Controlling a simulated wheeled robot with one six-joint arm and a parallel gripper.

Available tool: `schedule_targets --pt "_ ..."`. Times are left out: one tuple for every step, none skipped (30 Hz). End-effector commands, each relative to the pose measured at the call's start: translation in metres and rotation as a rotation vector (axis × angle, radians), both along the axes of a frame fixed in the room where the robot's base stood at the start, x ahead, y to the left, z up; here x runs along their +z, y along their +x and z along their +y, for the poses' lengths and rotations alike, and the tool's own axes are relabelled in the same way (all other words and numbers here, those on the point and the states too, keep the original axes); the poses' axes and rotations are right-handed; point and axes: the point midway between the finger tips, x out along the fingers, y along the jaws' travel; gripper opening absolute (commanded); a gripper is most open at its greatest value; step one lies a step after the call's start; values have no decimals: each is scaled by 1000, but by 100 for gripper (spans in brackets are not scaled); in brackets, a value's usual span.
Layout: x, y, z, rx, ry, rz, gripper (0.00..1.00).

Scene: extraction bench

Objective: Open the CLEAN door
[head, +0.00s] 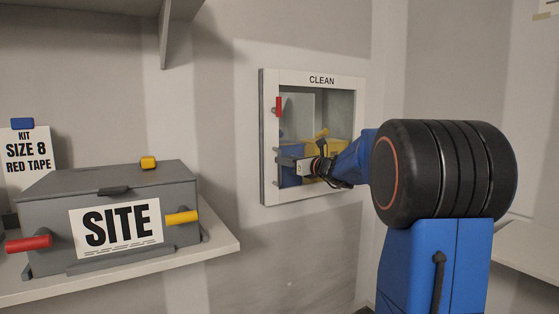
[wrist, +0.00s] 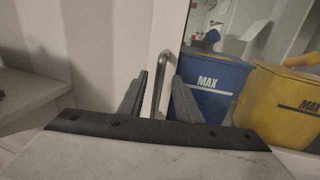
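The CLEAN door (head: 330,82) is a white-framed glass door on a wall cabinet, and it looks closed. Its label is on the top rail. A metal bar handle (wrist: 157,82) stands upright at the door's edge in the wrist view. My gripper (head: 285,163) is at the lower left side of the door in the head view. In the wrist view my gripper (wrist: 160,92) has its two dark fingers apart, one on each side of the handle. Whether a finger touches the bar is unclear. The handle is hard to make out in the head view.
A red piece (head: 278,106) sits on the door's left stile. Blue (wrist: 222,85) and yellow (wrist: 283,105) bins marked MAX show behind the glass. A grey SITE box (head: 60,184) and a KIT sign (head: 28,150) stand on a shelf (head: 215,246) at left.

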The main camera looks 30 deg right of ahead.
Motion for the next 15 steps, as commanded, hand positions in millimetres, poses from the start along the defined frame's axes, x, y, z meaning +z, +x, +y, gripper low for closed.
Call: schedule_targets --pt "-1 9 3 2 1 1 31" --pt "-1 13 4 2 1 0 31" --pt "0 18 5 2 1 0 31" --pt "0 21 6 2 1 0 31" --pt "0 25 6 2 1 0 31" --pt "-1 29 7 1 1 1 31" --pt "-1 31 8 1 0 1 31" --pt "0 33 8 1 0 1 31" --pt "0 35 9 1 0 1 31" --pt "0 37 9 1 0 0 31" --pt "0 38 9 1 0 0 31" --pt "0 39 10 1 0 0 31" --pt "0 39 10 1 0 0 31" --pt "0 39 10 1 0 0 31" --pt "0 40 10 0 0 0 31"
